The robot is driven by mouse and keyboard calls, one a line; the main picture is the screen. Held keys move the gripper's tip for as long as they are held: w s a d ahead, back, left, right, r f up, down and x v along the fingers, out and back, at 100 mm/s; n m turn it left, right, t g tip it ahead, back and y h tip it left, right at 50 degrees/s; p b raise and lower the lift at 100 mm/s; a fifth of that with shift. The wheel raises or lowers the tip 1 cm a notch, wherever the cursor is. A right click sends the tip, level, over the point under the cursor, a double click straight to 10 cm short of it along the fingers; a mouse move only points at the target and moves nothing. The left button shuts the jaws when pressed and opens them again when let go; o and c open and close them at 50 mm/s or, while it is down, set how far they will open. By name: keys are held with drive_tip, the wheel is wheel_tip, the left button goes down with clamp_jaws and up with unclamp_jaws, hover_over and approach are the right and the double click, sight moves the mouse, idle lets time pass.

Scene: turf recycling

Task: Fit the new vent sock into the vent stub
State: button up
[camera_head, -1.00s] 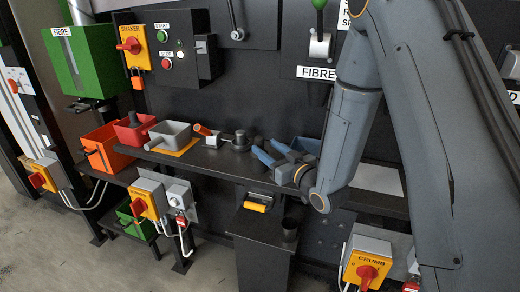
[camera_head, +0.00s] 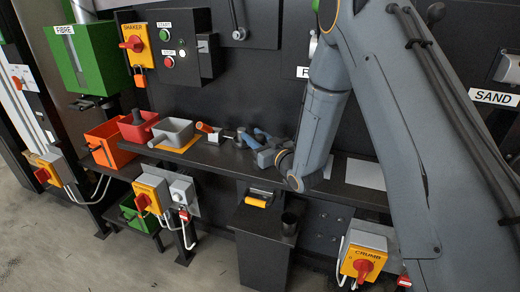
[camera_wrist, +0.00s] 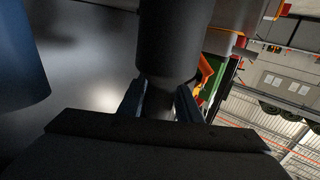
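A dark cylindrical piece, apparently the vent sock, stands at the shelf beside my gripper (camera_head: 256,138). In the wrist view its dark wide body (camera_wrist: 170,40) lies straight ahead, and a narrower part below sits between my two fingers (camera_wrist: 161,100). The fingers look spread on either side of it; whether they touch it is hidden. In the head view my gripper covers most of this piece. A dark open-topped cylinder (camera_head: 289,223), possibly the vent stub, is on the dark cabinet below the shelf.
An orange bin (camera_head: 105,146) stands further left. Switch boxes (camera_head: 363,258) jut out below the shelf.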

clamp_jaws()
drive_tip(key=shift+r, duration=0.2)
wheel_tip(320, 180, up, 10)
drive_tip(key=b, duration=0.2)
drive_tip(key=shift+f, duration=0.15)
drive_tip(key=shift+c, duration=0.8)
unclamp_jaws()
clamp_jaws()
